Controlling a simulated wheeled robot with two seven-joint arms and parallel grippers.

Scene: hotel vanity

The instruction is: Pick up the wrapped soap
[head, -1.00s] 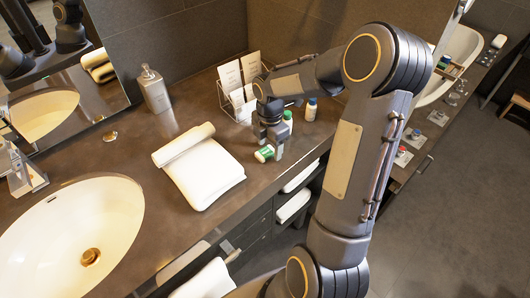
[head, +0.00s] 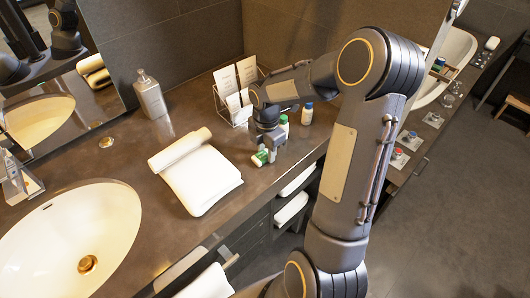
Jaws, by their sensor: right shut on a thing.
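The wrapped soap (head: 259,159), a small green and white piece, is at the fingertips of my right gripper (head: 266,156). The gripper points down over the dark counter, right of the folded towel, and is shut on the soap. The fingers hide part of the soap, and I cannot tell whether it is clear of the counter. My left gripper is not in view.
A folded white towel (head: 203,180) with a rolled one lies left of the gripper. A green-capped bottle (head: 284,124) and a blue-capped bottle (head: 307,113) stand close behind. A card rack (head: 238,105), soap dispenser (head: 150,95) and sink (head: 70,235) are further left.

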